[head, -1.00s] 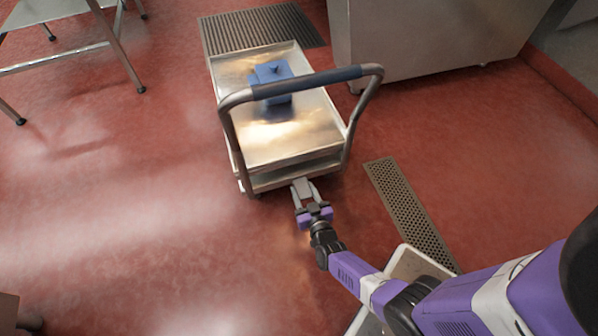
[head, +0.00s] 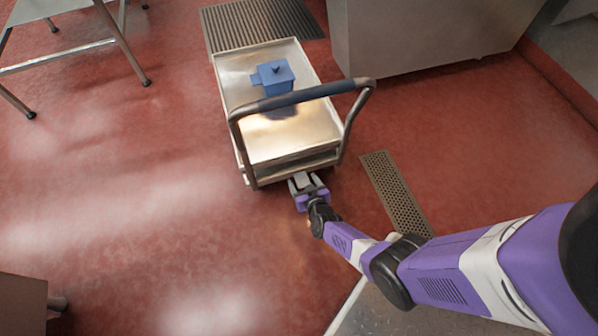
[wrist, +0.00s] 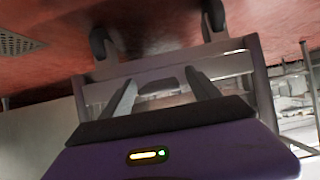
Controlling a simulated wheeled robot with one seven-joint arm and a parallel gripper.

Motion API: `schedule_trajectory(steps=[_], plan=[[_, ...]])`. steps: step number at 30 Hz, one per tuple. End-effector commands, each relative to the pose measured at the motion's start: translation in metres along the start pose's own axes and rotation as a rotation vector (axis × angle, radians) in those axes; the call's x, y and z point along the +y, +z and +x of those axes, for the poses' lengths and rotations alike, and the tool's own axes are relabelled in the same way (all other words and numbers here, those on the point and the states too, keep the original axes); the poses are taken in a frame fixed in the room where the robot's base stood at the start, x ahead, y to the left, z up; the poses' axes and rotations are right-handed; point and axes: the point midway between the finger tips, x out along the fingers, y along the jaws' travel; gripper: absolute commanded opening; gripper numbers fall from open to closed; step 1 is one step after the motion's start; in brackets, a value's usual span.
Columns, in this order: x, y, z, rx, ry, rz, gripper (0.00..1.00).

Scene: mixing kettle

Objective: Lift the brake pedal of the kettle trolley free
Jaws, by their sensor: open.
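The kettle trolley (head: 292,155) is a metal cart with a raised push handle (head: 310,94) at its near end. My gripper (head: 304,180) is low at the trolley's near bottom edge, with its jaws apart. A grey plate, which looks like the brake pedal (head: 303,184), shows between the fingers in the head view. In the wrist view, a dark flat piece that looks like the pedal (wrist: 158,86) lies between the spread fingers of my gripper (wrist: 163,80). I cannot tell whether the fingers touch it.
A blue lidded box (head: 275,77) stands on the trolley's top. A floor grate (head: 396,194) lies to the right, another (head: 262,24) behind. A steel cabinet (head: 425,40) stands back right, a metal stand (head: 60,55) back left. Red floor left of the trolley is clear.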

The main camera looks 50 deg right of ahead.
Motion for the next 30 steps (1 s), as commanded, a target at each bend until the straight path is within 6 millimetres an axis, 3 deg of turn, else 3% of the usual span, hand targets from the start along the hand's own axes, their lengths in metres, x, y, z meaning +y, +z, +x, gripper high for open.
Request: schedule_trajectory(steps=[21,30], plan=[[0.0,-0.002,-0.069,0.0,0.0,-0.001,0.71],[0.0,0.0,-0.07,0.0,0.0,0.0,0.71]])
